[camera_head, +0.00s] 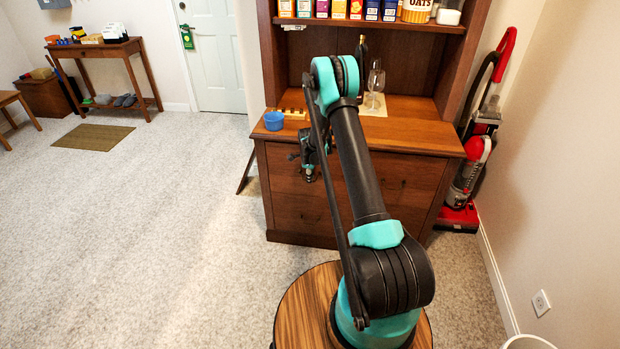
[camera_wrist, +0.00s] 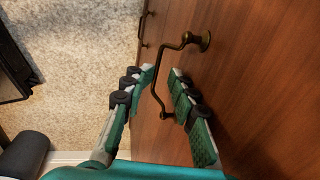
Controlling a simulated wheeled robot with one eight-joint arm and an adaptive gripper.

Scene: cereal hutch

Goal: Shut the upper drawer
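The wooden hutch (camera_head: 425,138) stands ahead, with an upper drawer (camera_head: 280,168) and a lower drawer below it. My gripper (camera_head: 310,174) is in front of the upper drawer's left part in the head view. In the wrist view my gripper (camera_wrist: 163,74) is open, its two green fingers apart. A bent brass handle (camera_wrist: 186,42) on a wooden drawer front (camera_wrist: 255,75) passes between the fingers. I cannot tell whether the fingers touch the handle. My arm hides the middle of the drawer fronts, and I cannot tell how far the upper drawer stands out.
A blue bowl (camera_head: 274,121) and a wine glass (camera_head: 376,82) stand on the hutch's counter. A red vacuum cleaner (camera_head: 468,185) stands to its right. Another handle (camera_wrist: 143,27) shows in the wrist view. The carpet at the left is open.

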